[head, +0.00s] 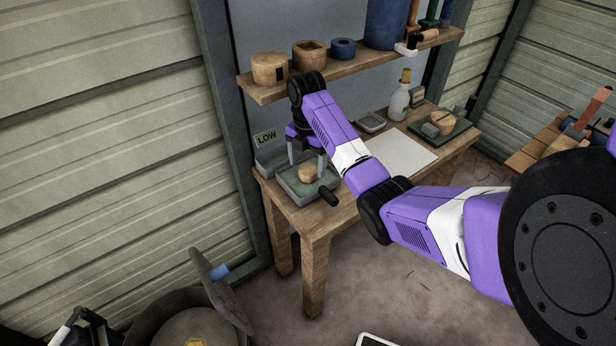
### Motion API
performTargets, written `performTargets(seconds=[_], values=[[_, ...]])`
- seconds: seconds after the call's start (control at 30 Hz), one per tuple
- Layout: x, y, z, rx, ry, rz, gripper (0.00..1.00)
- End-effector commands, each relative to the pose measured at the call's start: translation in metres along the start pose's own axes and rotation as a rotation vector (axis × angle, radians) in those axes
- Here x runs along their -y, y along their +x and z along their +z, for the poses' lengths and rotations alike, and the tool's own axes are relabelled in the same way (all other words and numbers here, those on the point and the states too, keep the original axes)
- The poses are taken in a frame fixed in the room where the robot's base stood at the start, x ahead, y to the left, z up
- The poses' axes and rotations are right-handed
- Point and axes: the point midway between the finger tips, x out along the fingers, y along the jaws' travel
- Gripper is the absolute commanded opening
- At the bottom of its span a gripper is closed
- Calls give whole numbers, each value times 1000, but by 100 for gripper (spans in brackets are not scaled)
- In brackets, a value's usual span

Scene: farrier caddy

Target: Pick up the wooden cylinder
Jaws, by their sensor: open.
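A short, light wooden cylinder (309,174) stands in a shallow grey tray with a green lining (287,184) at the left end of the bench. My gripper (307,167) points down over that tray. Its two fingers are apart, one on the left and one on the right of the cylinder as seen here. I cannot tell whether either finger touches it. Other wooden pieces are in view: a round one with a dark slot (266,69) and one with a hollow top (310,55) on the shelf, and one (443,122) on a green board at the right.
The wooden shelf (355,68) runs above the bench, close to my arm. A grey bin labelled LOW (268,160) stands behind the tray. A dark cylindrical thing (328,196) is at the tray's front right. A white sheet (401,156) and spray bottle (399,101) are farther right.

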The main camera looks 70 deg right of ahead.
Motion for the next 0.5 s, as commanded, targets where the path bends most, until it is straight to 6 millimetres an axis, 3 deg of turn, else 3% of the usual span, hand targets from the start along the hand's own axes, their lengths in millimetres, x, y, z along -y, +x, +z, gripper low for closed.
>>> performTargets(seconds=[0.3, 0.5], values=[[-1, 41, 6, -1, 2, -2, 79], [-1, 49, 6, 0, 1, 0, 79]])
